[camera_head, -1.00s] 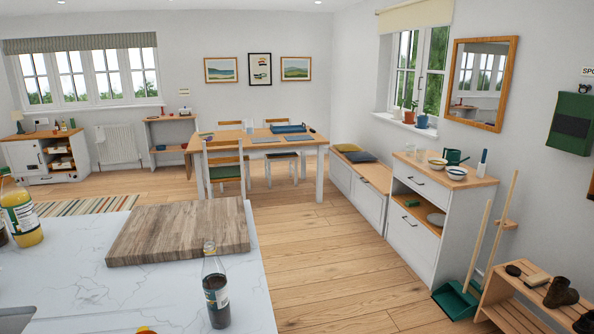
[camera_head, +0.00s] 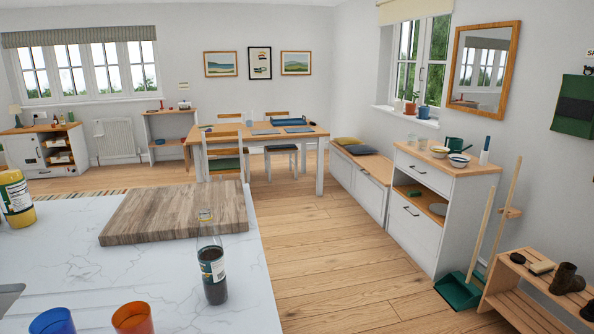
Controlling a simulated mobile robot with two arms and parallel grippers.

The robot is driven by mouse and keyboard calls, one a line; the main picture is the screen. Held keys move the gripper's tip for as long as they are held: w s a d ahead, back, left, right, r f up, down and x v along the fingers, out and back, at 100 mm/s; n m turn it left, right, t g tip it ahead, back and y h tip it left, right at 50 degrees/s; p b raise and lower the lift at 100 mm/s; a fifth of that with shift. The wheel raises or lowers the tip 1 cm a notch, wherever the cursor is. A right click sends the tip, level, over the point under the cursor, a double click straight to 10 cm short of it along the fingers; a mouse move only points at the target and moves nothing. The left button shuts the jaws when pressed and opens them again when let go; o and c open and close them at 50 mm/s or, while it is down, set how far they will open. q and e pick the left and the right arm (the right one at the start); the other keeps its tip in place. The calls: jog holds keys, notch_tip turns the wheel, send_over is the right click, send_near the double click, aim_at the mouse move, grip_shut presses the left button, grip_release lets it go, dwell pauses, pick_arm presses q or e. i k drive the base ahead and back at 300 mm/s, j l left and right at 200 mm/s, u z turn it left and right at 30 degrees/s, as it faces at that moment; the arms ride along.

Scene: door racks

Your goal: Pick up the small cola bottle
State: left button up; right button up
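A small bottle of dark liquid (camera_head: 213,265), with a clear neck and a dark label, stands upright on the white marble counter (camera_head: 175,290). It looks like the small cola bottle. It stands near the counter's right edge, just in front of a wooden board, and its top overlaps the board in the picture. Neither of my grippers shows in the head view.
The wooden cutting board (camera_head: 165,215) lies behind the bottle. A blue cup (camera_head: 52,322) and an orange cup (camera_head: 133,320) stand at the counter's front. A yellow bottle (camera_head: 16,200) stands at the left. Wooden floor (camera_head: 350,270) is open right of the counter.

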aim_at(210, 255)
jog(key=i+l+u, duration=0.1)
jog(key=l, duration=0.25)
jog(key=i+l+u, duration=0.25)
jog(key=i+l, duration=0.15)
jog(key=l, duration=0.3)
